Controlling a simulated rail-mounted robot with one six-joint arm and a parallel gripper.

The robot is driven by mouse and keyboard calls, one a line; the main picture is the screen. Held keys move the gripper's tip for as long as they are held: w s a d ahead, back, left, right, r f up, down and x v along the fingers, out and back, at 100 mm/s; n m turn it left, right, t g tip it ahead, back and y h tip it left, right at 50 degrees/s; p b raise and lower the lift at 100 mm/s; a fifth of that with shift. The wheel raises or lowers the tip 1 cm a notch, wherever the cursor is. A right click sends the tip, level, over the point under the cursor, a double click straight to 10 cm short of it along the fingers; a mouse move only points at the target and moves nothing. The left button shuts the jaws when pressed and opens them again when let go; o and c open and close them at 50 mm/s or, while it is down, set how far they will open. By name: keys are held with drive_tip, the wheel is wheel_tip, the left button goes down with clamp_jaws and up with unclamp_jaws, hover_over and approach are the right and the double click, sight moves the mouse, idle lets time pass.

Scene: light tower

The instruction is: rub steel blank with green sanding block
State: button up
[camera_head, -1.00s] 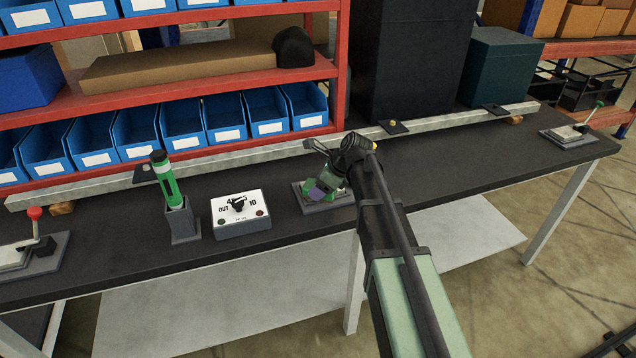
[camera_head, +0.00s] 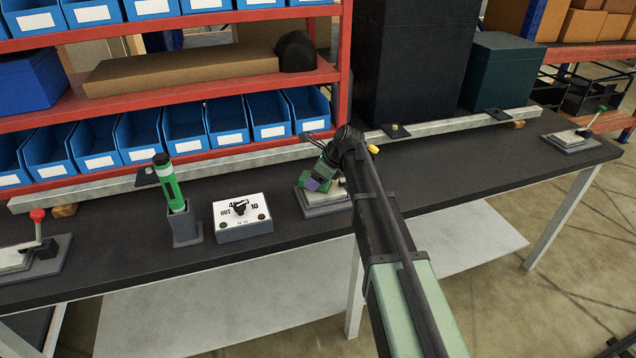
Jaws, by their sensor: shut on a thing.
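My gripper (camera_head: 316,177) is at the end of my arm, over a grey plate on the dark workbench. It is shut on the green sanding block (camera_head: 301,176), part of which shows at the gripper's left side. A purple patch shows at the gripper tip. The steel blank (camera_head: 338,189) appears as a pale metal piece on the grey plate (camera_head: 324,210), partly hidden by my gripper and arm. I cannot tell whether the block touches the blank.
A white-topped dial box (camera_head: 241,216) and a holder (camera_head: 185,226) with a green-and-black tool (camera_head: 168,182) stand to the left. A long metal bar (camera_head: 240,161) runs behind. Clamps sit at the far left (camera_head: 38,252) and far right (camera_head: 572,138).

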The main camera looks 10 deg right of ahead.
sight(319, 193)
drive_tip(key=shift+w, duration=0.5)
drive_tip(key=shift+s, duration=0.15)
drive_tip(key=shift+s+d+r, duration=0.1)
drive_tip(key=shift+s+d, duration=0.05)
drive_tip(key=shift+s, duration=1.55)
drive_tip(key=shift+s+d, duration=0.2)
drive_tip(key=shift+s, duration=1.6)
drive_tip(key=shift+w+a, duration=0.1)
drive_tip(key=shift+w, duration=1.2)
drive_tip(key=shift+w+a, duration=0.15)
drive_tip(key=shift+w, duration=1.05)
drive_tip(key=shift+w+a, duration=0.15)
drive_tip(key=shift+w, duration=1)
